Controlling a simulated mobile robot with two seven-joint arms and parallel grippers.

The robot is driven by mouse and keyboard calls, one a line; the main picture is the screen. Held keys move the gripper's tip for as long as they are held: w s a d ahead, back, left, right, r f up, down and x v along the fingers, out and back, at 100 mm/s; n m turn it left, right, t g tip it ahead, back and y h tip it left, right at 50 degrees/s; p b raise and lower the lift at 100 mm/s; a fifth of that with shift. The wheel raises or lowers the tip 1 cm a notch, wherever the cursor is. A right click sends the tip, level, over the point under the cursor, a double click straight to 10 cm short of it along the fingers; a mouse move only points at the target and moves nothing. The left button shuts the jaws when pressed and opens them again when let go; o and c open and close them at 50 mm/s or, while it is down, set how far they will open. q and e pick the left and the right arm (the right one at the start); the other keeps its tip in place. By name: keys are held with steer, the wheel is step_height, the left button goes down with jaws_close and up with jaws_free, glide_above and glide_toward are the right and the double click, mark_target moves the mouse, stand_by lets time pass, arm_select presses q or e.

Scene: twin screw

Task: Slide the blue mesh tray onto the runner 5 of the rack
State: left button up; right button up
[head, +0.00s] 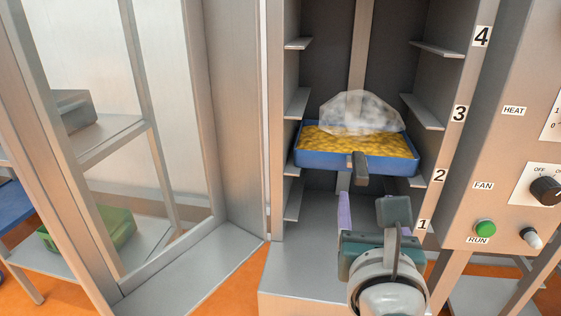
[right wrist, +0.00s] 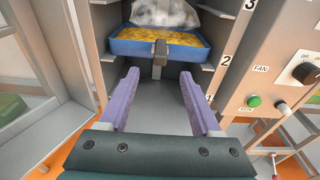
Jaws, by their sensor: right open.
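A blue tray (head: 325,161) with yellow contents sits level inside the open rack (head: 332,208), at the runners beside label 2. A grey handle (head: 360,168) sticks out from its front. A pale, translucent lump rises above the contents. The tray also shows in the right wrist view (right wrist: 183,52). I cannot tell whether it is mesh. My right gripper (right wrist: 158,76) is open and empty, in front of and below the tray, with the handle beyond and between its purple fingertips. It also shows in the head view (head: 368,203). Runner 5 and my left gripper are not in view.
Labels 1 to 4 run up the right post; runners (head: 437,48) line both walls. A control panel (head: 500,140) stands at right. An open glazed door (head: 160,120) is at left. Behind it, shelves hold a green container (head: 110,230) and a grey one (head: 75,107). Another blue object (head: 14,207) is cut off at left.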

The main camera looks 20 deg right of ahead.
mark_target(360, 164)
steer(key=b+x, duration=0.6)
steer(key=x, duration=0.6)
steer(key=shift+d, duration=0.1)
steer(key=shift+w+d, duration=0.2)
steer(key=shift+w, duration=0.15)
steer(key=shift+c, duration=0.3)
steer(key=c, duration=0.8)
jaws_close()
